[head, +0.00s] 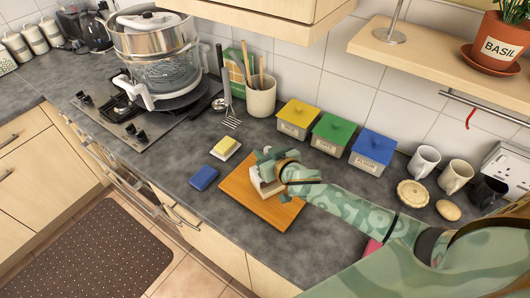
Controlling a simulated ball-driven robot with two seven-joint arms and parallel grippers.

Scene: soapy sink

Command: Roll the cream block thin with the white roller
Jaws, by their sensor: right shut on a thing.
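My right gripper (264,172) reaches in from the lower right and is low over the orange-brown wooden board (237,188). It is shut on a small pale thing (262,187), which I take to be the white roller; the gripper hides much of it. I cannot make out the cream block apart from this pale thing; it may be hidden under the gripper. My left gripper is not in view.
A blue block (203,178) and a yellow-and-white sponge (225,148) lie left of the board. Yellow (296,118), green (332,133) and blue (372,150) lidded boxes stand behind. Mugs and a pie (415,193) are to the right. The counter's front edge is close below the board.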

